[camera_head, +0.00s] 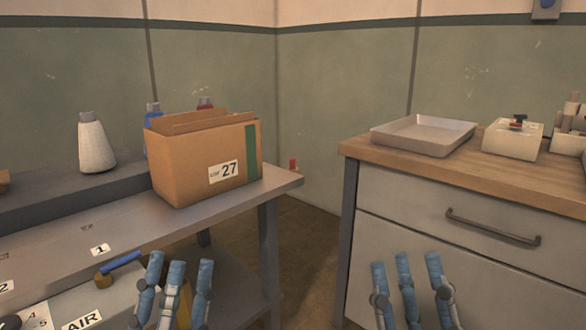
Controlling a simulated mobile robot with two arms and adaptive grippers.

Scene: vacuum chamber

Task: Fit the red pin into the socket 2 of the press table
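A small red object, likely the red pin (292,163), stands upright at the far right corner of the grey press table (190,217), just right of the cardboard box. The table's label 2 (5,287) shows at the left picture edge; a small dark mark behind it may be socket 2 (4,256). Label 1 (100,249) is further right, with a similar mark behind it. My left gripper (178,268) is open and empty, in front of the table. My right gripper (405,262) is open and empty, in front of the drawer cabinet.
A cardboard box (190,170) marked 27 stands on the table beside the red object. A white cone spool (96,145) and bottles stand behind. Right, a wooden-topped cabinet (360,148) carries a metal tray (424,136) and a white device (512,143). A gap separates table and cabinet.

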